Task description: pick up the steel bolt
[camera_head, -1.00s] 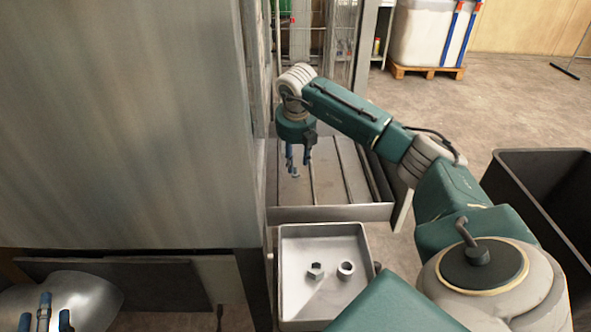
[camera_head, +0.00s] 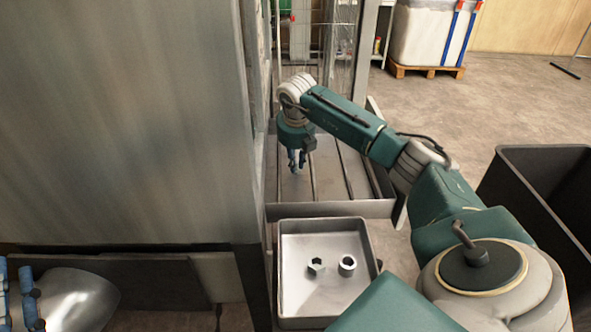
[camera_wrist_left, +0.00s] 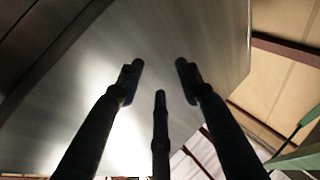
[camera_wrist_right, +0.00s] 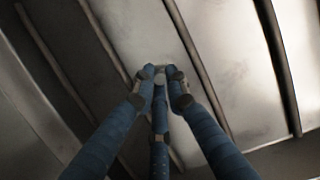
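My right gripper (camera_head: 297,160) points down into the ribbed metal drawer (camera_head: 330,209). In the right wrist view its three blue fingers (camera_wrist_right: 160,85) have come together around the steel bolt, whose small round grey end (camera_wrist_right: 159,80) shows between the fingertips. The rest of the bolt is hidden by the fingers. My left gripper (camera_head: 27,298) is at the lower left edge of the head view. In the left wrist view its fingers (camera_wrist_left: 159,85) are spread apart and empty, in front of a shiny metal surface.
A small metal tray (camera_head: 320,224) with a hex nut (camera_head: 316,267) and a round ring-like part (camera_head: 347,265) stands in front of the drawer. A tall metal cabinet wall (camera_head: 120,120) fills the left. A black bin (camera_head: 525,190) stands at the right.

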